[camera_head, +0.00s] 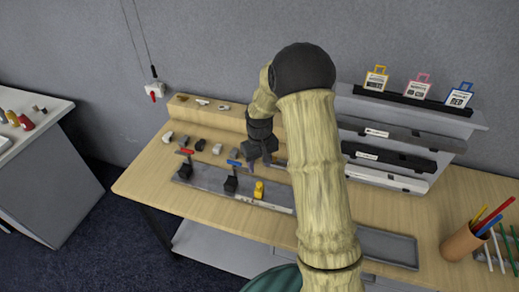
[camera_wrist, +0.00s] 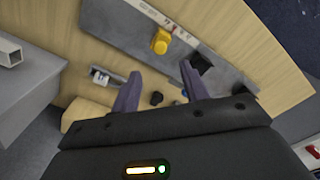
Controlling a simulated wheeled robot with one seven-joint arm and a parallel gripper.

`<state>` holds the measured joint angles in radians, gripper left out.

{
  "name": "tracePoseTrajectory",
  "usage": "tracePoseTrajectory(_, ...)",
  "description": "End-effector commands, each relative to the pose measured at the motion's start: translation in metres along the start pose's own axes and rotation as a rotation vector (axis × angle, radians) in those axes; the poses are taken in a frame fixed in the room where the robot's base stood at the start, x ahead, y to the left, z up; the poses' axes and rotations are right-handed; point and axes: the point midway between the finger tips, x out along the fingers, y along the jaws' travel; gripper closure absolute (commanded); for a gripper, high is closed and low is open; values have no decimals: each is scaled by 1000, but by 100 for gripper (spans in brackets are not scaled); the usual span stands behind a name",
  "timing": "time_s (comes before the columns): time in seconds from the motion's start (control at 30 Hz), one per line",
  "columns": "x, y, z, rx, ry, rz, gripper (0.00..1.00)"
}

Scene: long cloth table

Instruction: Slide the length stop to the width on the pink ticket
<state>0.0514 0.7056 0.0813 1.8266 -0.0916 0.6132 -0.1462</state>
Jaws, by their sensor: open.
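The pink ticket (camera_head: 418,85) stands on the back rack between a yellow and a blue ticket; its print is too small to read. A yellow block (camera_head: 258,190), seemingly the length stop, sits on the grey metal fixture (camera_head: 272,206) beside a marked strip. The block also shows at the top of the wrist view (camera_wrist: 161,40), along with the red-and-white scale strip (camera_wrist: 150,12). My gripper (camera_head: 264,162) is above the table behind the fixture. In the wrist view, its purple fingers (camera_wrist: 158,76) are apart and empty, with the yellow block beyond their tips.
A stepped rack (camera_head: 395,152) holds bars at right. A pen cup (camera_head: 463,243) and grey tray (camera_head: 388,246) are front right.

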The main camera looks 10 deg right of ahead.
Motion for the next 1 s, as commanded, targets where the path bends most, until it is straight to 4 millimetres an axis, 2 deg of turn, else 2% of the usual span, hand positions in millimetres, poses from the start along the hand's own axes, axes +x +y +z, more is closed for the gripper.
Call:
tracePoseTrajectory(0.2,-43,0,-2,1,7,1,55)
tracePoseTrajectory(0.4,-73,0,-1,0,4,1,55)
tracePoseTrajectory(0.57,-80,0,0,0,1,0,55)
tracePoseTrajectory(1.0,-81,0,0,1,2,0,55)
